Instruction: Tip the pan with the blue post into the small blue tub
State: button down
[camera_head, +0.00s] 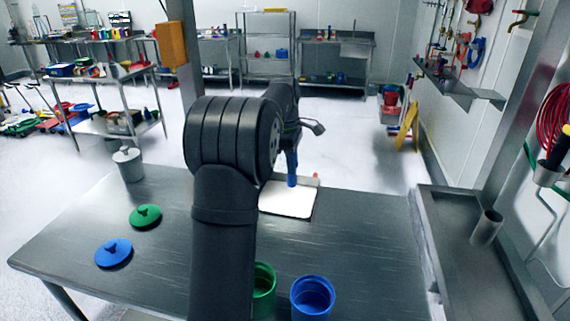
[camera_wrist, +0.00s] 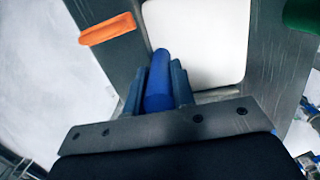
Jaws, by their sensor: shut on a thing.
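The blue post (camera_head: 292,172) stands at the far edge of the table, behind a white flat square piece (camera_head: 287,203). My gripper (camera_head: 291,152) is shut on the blue post. In the wrist view, the blue post (camera_wrist: 160,75) sits between both fingers (camera_wrist: 158,88), with the white piece beside it. I cannot tell whether the white piece is the pan itself or a separate thing. The small blue tub (camera_head: 313,298) stands open at the near edge of the table. My arm hides part of the table's middle.
A green tub (camera_head: 263,291) stands left of the blue tub, partly behind my arm. Blue (camera_head: 114,253) and green (camera_head: 145,216) lids lie on the left. A grey canister (camera_head: 129,165) stands at the back left. An orange piece (camera_wrist: 107,29) is near the post. The table's right is clear.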

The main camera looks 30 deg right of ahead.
jog(key=shift+s+a+r+m+t+y, duration=0.2)
jog(key=shift+s+a+r+m, duration=1.05)
jog(key=shift+s, duration=2.75)
jog(key=shift+s+a+r+m+t+y, duration=0.15)
jog(key=shift+s+a+r+m+t, duration=0.4)
jog(key=shift+s+a+m, duration=2.35)
jog(key=shift+s+a+r+m+t+y, duration=0.15)
jog(key=shift+s+a+r, duration=0.8)
jog(key=shift+s, duration=4.15)
jog(key=w+a, duration=0.5)
jog(key=w, duration=0.5)
jog(key=w+a, duration=0.6)
jog(key=w, duration=0.3)
jog(key=w+a+f, duration=0.1)
jog(key=w+a, duration=0.5)
jog(key=a, duration=0.5)
jog(key=w+a+f, duration=0.1)
jog(key=w+a, duration=0.6)
jog(key=a, duration=0.4)
jog(key=shift+a, duration=0.35)
jog(key=shift+d+f, duration=0.1)
